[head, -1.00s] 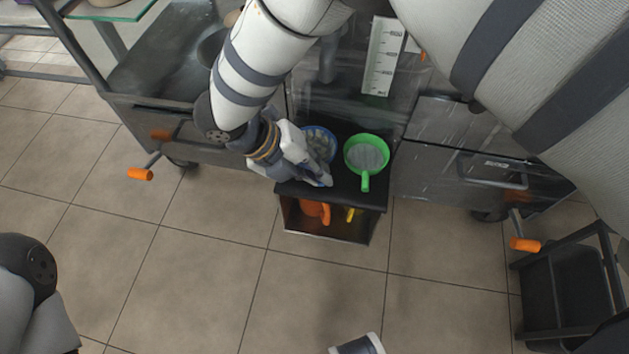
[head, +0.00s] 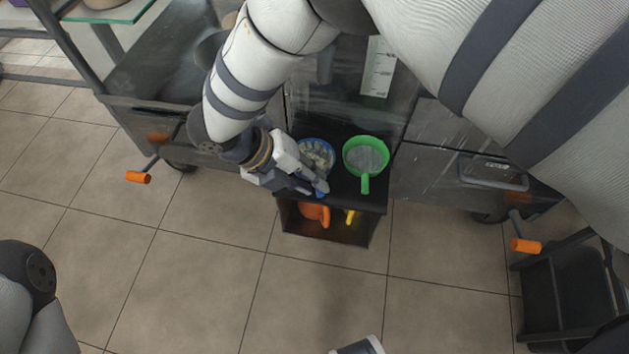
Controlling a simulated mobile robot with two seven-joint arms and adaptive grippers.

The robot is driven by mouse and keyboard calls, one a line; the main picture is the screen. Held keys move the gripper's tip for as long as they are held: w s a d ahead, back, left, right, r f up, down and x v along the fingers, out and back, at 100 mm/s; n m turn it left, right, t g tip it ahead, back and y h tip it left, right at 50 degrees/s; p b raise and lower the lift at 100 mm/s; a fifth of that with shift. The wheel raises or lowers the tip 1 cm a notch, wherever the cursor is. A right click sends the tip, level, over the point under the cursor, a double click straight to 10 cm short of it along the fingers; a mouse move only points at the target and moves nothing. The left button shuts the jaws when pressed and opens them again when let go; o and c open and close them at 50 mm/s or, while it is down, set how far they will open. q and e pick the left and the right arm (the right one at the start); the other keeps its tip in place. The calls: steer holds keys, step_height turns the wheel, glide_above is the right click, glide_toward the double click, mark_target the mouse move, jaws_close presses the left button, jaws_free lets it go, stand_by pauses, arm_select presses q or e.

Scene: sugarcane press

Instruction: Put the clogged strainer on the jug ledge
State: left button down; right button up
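The blue strainer (head: 317,150), with pale clumped matter in its bowl, is at the left of the black ledge (head: 345,189). Its short handle points toward the front edge. My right gripper (head: 319,186) reaches in from the left side of the ledge, with its fingers at this handle, and appears shut on it. The fingers hide part of the handle, and I cannot tell whether the bowl rests fully on the ledge. A green strainer (head: 366,156) with a grey mesh sits on the ledge to the right, handle toward the front.
Below the ledge, an open compartment holds an orange item (head: 314,213) and a yellow item (head: 350,217). Orange crank handles (head: 138,177) stick out at both sides. A dark bin (head: 565,290) stands at right. The front floor is clear.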

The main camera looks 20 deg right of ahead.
steer(key=p+v, duration=0.1)
steer(key=v, duration=0.9)
steer(key=shift+a+r, duration=0.1)
steer(key=shift+r, duration=0.05)
